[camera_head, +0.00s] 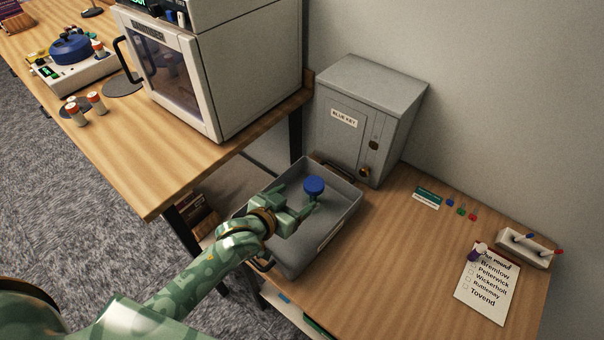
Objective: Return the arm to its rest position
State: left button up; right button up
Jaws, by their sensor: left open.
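My left arm comes in from the lower left, and its green patterned gripper (297,198) is over the grey tray (343,222). The gripper is open, with its fingers pointing toward the tray's far side. A blue round-topped object (314,184) is in the tray close to the fingertips. I cannot tell whether a finger touches it. My arm hides the near left part of the tray. My right gripper is not in view.
A grey cabinet labelled "BLUE KEY" (345,119) stands behind the tray. A large oven-like machine (247,80) stands on the left bench. A paper list (487,286) and a pen holder (524,250) are at right.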

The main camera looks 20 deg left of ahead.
pick_arm(q)
jog(key=s+a+r+m+g+y, duration=0.2)
jog(key=s+a+r+g+y, duration=0.3)
jog(key=s, duration=0.6)
jog(key=s+a+m+g+y, duration=0.1)
jog(key=s+a+m+y, duration=0.15)
jog(key=s+a, duration=0.65)
jog(key=s+d+f+g+h, duration=0.1)
jog(key=s+d+f, duration=0.1)
jog(key=f, duration=0.7)
jog(key=s+d+f+g, duration=0.1)
jog(key=s+d+f, duration=0.1)
jog(key=f, duration=0.6)
jog(key=s+d+f+g+h, duration=0.1)
jog(key=s+d+f, duration=0.1)
jog(key=f, duration=0.7)
jog(key=s+f+n+g+h, duration=0.1)
jog(key=s+f+n, duration=0.1)
jog(key=s+f, duration=0.5)
jog(key=s+f+n+g, duration=0.1)
jog(key=s+f+g, duration=0.1)
jog(key=s+f, duration=0.5)
jog(key=s, duration=0.4)
jog(key=shift+s+f+n+h, duration=0.3)
jog(key=shift+s+n+h, duration=0.05)
jog(key=shift+s, duration=0.05)
jog(key=shift+d, duration=0.1)
